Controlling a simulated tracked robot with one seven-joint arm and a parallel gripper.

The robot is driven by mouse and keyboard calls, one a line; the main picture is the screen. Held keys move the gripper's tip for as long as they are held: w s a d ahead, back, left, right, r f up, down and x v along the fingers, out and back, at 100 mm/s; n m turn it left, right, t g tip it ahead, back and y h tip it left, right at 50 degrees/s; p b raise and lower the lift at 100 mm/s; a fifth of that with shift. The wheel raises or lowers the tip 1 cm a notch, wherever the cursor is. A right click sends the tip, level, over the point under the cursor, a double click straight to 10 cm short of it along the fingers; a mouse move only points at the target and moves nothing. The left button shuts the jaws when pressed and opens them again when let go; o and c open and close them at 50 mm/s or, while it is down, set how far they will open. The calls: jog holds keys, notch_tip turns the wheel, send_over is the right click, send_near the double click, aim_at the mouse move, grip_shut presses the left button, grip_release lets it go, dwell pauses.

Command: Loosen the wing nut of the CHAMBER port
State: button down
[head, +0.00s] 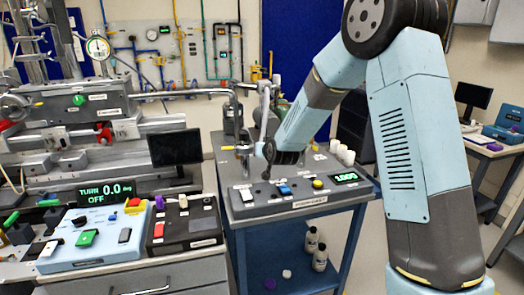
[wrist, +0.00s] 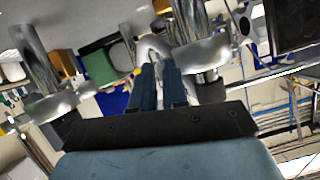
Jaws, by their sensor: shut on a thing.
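My gripper (head: 268,150) reaches in from the right at the metal pipework over the blue cart. In the wrist view its two blue-grey fingers (wrist: 158,80) are closed together on a small curved silver piece (wrist: 152,45), which looks like the wing nut. The fingers hide most of it. In the head view my wrist and the pipes hide the nut, and I cannot read a CHAMBER label. A vertical silver pipe (head: 264,112) stands right beside my gripper. In the wrist view flanged metal pipes stand left (wrist: 35,60) and right (wrist: 188,25) of the fingers.
The blue cart (head: 300,208) carries a control panel with switches and a lit display (head: 345,178). On the left bench, a green display (head: 106,191) reads "TURN 0.0 deg OFF", behind a light blue button box (head: 100,243). Bottles (head: 320,257) stand on the cart's lower shelf.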

jog(key=shift+f, duration=0.15)
dwell(0.3)
jog(key=c, duration=1.3)
grip_release()
jog(key=shift+n, duration=0.3)
jog(key=shift+w+d, duration=0.1)
